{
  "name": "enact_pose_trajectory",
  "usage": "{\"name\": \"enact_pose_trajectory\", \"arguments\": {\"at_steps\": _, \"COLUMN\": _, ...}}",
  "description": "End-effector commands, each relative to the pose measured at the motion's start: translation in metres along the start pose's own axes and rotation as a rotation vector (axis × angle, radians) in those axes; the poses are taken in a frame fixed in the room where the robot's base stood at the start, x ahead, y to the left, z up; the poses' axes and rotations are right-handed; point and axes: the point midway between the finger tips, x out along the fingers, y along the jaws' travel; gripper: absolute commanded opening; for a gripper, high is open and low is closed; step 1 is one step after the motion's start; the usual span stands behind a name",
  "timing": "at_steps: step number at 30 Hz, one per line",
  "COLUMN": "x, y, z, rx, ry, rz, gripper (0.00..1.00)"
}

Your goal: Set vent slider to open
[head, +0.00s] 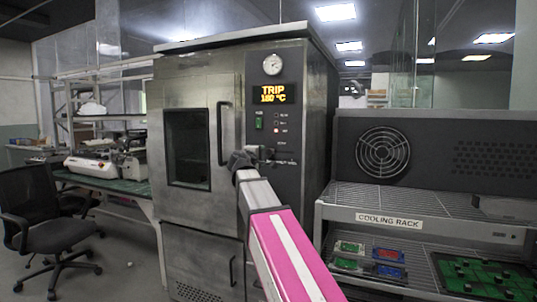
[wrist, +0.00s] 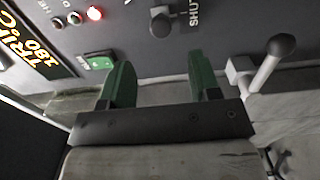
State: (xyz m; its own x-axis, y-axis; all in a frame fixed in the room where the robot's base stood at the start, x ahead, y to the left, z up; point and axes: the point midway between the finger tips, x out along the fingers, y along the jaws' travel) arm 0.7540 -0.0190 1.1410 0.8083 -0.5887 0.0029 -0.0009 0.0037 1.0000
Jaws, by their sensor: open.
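The oven's dark control panel (head: 273,100) carries the controls. In the wrist view a dark round knob (wrist: 162,22) stands out from the panel beside a label reading "SHUT"; it looks like the vent slider, but its track is not clear. My gripper (wrist: 162,80) is open and empty, with two green fingers apart. The knob is beyond the gap between the fingertips and not touched. In the head view my gripper (head: 240,160) is in front of the panel's lower left, by the door handle, and my arm hides part of the panel.
The display (head: 273,93) reads "TRIP 180 °C", and a red lamp (wrist: 95,13) is lit near a green switch (wrist: 98,61). A grey lever (wrist: 266,62) and another dark knob (wrist: 281,45) are at the right. The door handle (head: 223,133) stands out. A cooling rack (head: 390,220) is at the right.

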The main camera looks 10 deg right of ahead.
Motion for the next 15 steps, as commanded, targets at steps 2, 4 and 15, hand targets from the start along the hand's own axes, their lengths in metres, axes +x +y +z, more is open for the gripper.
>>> {"name": "enact_pose_trajectory", "arguments": {"at_steps": 2, "x": 0.015, "y": 0.0, "z": -0.001, "rx": 0.001, "ry": -0.002, "rz": -0.002, "gripper": 0.57}}
{"name": "enact_pose_trajectory", "arguments": {"at_steps": 4, "x": 0.028, "y": 0.0, "z": -0.002, "rx": 0.001, "ry": -0.001, "rz": -0.002, "gripper": 0.57}}
{"name": "enact_pose_trajectory", "arguments": {"at_steps": 15, "x": 0.084, "y": -0.001, "z": -0.001, "rx": 0.002, "ry": -0.001, "rz": -0.003, "gripper": 0.57}}
